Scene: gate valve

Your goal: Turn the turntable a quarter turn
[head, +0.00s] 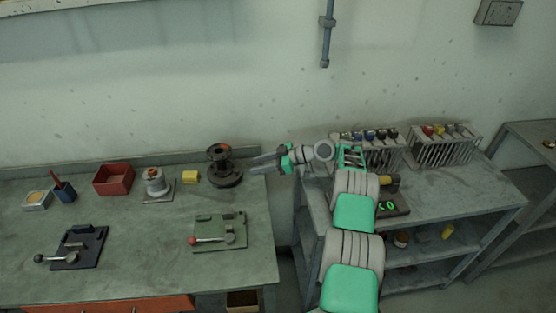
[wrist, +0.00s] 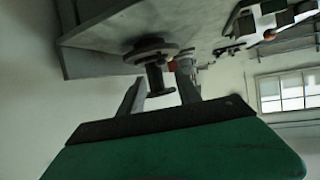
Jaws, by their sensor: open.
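A dark round turntable (head: 226,181) stands at the back right corner of the green-grey bench. A dark spool-like body with an orange-brown top (head: 219,151) stands upright on it. My gripper (head: 256,164) is open and empty, just right of this body, with its fingers pointing left towards it. In the wrist view, the scene is upside down; the turntable disc (wrist: 150,49) and the body on it (wrist: 156,76) show beyond and between the open fingers (wrist: 162,80). They look apart from the fingers, but the exact gap cannot be told.
A yellow block (head: 190,177), a pale round part on a plate (head: 156,185) and a red box (head: 113,179) stand left of the turntable. A green plate with a red-knobbed lever (head: 220,232) lies in front. A grey shelf (head: 450,200) with racks stands right, across a gap.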

